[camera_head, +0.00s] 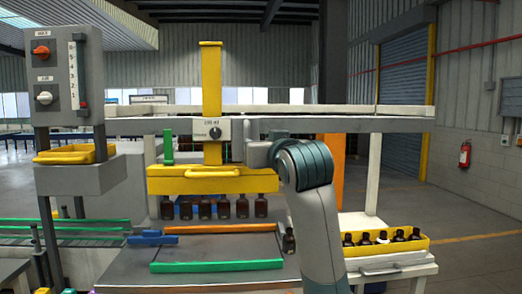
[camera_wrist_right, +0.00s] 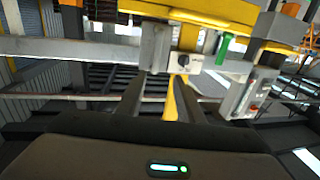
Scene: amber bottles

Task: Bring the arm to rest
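My right arm (camera_head: 312,205) rises from the bottom of the head view and bends left at its teal-banded joint. Its hand is mostly hidden behind that joint, near the grey box with a black knob (camera_head: 215,132) on the yellow column. In the right wrist view two dark fingers of my right gripper (camera_wrist_right: 162,85) reach forward, apart. The knob box (camera_wrist_right: 185,62) shows beyond their tips; I cannot tell whether they touch it. Nothing shows held between the fingers. My left gripper is not in view.
Several amber bottles (camera_head: 242,207) line up below the yellow filling head (camera_head: 213,183). One bottle (camera_head: 288,241) stands close beside my right arm. A yellow crate (camera_head: 360,251) of bottles is at right. A control panel (camera_head: 68,80) stands left.

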